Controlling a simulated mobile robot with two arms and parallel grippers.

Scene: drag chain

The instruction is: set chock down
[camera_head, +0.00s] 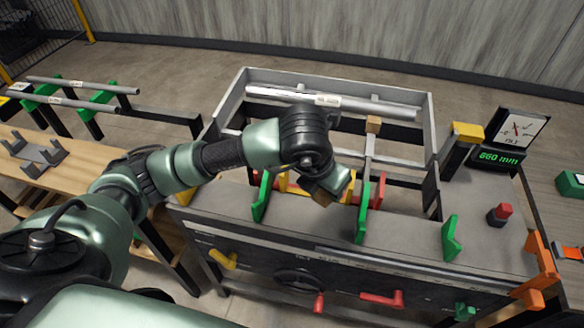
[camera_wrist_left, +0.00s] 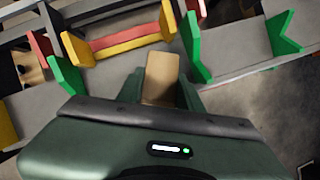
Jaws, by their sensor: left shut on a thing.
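The chock, a small tan wooden block, is held in my left gripper (camera_head: 330,188). It shows in the left wrist view (camera_wrist_left: 162,78) between the two green fingers, sticking out past their tips. In the head view only a small brown part of it (camera_head: 321,197) shows beneath the gripper; the rest is hidden. The gripper is over the front part of the grey machine (camera_head: 310,222), between two green V-shaped supports. Whether the chock touches anything below cannot be told. A similar wooden block (camera_head: 373,124) sits farther back on a rail. My right gripper is not in view.
Green supports (camera_head: 361,210) stand close to the gripper, with red and yellow brackets (camera_wrist_left: 125,40) nearby. A grey pipe (camera_head: 330,100) lies across the back. A yellow-topped post (camera_head: 468,132) and a gauge display (camera_head: 502,156) stand right. A wooden bench (camera_head: 85,165) is at left.

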